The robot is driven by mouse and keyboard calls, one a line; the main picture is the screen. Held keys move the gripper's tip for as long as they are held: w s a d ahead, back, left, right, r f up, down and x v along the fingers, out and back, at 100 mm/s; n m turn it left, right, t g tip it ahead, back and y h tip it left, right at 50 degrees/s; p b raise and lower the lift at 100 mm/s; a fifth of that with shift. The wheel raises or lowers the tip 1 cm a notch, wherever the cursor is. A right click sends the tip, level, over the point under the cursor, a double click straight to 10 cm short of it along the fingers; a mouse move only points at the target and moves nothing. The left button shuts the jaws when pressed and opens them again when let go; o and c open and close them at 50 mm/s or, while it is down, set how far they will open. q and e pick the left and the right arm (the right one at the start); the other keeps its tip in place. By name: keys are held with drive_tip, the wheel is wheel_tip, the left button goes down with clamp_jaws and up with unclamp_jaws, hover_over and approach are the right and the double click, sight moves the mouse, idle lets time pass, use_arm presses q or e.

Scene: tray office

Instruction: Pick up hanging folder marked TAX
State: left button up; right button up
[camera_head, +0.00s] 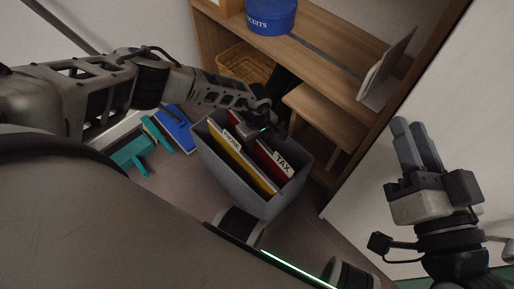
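The hanging folder marked TAX (283,163) is red with a white label tab and stands in a grey open-topped bin (226,172) at the centre of the head view. A yellow folder with another white tab (231,139) stands to its left in the same bin. My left gripper (268,131) is over the back rim of the bin, close to the TAX folder's far end. Its fingers are hidden by its own body, so I cannot tell if it touches the folder. My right gripper (417,144) is raised at the right, empty, its two fingers side by side.
A wooden shelf unit (330,72) stands behind the bin, holding a blue round tin (271,17), a wicker basket (245,65) and a leaning grey panel (386,67). Blue (175,128) and teal (132,152) items lie left of the bin. A white wall is at the right.

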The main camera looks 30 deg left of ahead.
use_arm(q)
clamp_jaws()
drive_tip(key=shift+r, duration=0.15)
